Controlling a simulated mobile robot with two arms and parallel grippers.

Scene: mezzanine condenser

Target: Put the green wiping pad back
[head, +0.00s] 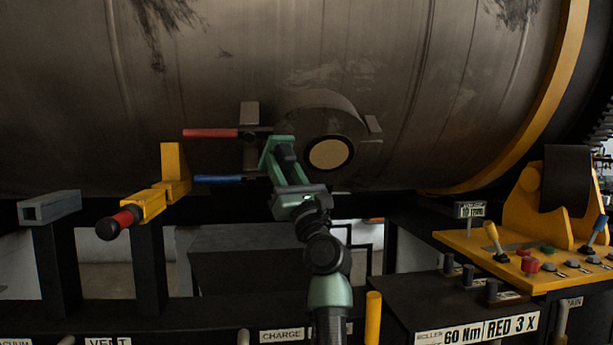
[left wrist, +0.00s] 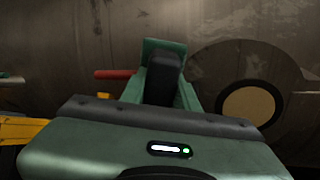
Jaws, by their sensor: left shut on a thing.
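My left gripper (head: 284,158) is shut, raised in front of the big drum, just left of the round port. It also shows in the left wrist view (left wrist: 165,72), where a dark upright block sits between green sides. The gripper's parts are green too, so I cannot tell a green wiping pad apart from them. What the jaws hold is not clear. No separate green pad shows elsewhere. My right gripper is not in view.
The drum (head: 230,60) has a port (head: 330,154), with red (head: 210,133) and blue (head: 215,179) handles close to my gripper. A yellow bracket (head: 172,185) and red-black handle (head: 118,222) stand left. The control panel (head: 540,255) is at right.

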